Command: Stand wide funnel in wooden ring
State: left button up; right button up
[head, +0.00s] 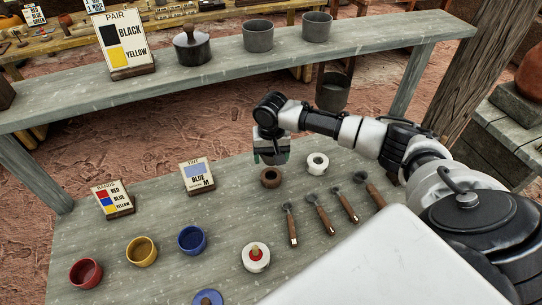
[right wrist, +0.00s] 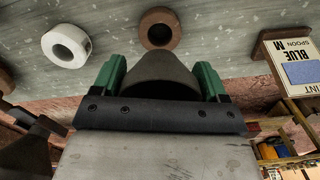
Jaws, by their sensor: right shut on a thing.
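My right gripper (head: 272,152) is shut on the grey wide funnel (right wrist: 163,72), which sits between the green fingers in the right wrist view. In the head view the funnel (head: 273,159) is mostly hidden by the gripper. The brown wooden ring (head: 271,184) lies on the grey table just in front of the gripper. The funnel appears held above the table, apart from the ring. My left gripper is not in view.
A white ring (head: 317,169) lies right of the wooden ring. Several wooden-handled tools (head: 319,214) lie to the right and front. The blue M card (head: 198,177) stands left. Red (head: 85,274), yellow (head: 141,252) and blue (head: 191,240) cups stand front left. A raised shelf (head: 220,80) runs behind.

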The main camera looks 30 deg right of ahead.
jog(key=shift+f+b, duration=0.35)
jog(key=shift+f, duration=0.4)
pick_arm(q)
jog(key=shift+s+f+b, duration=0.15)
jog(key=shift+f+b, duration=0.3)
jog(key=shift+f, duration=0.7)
pick_arm(e)
jog(key=shift+f, duration=2.1)
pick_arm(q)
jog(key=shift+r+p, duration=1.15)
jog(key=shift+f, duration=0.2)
pick_arm(e)
jog(key=shift+f, duration=0.6)
jog(key=o, duration=0.7)
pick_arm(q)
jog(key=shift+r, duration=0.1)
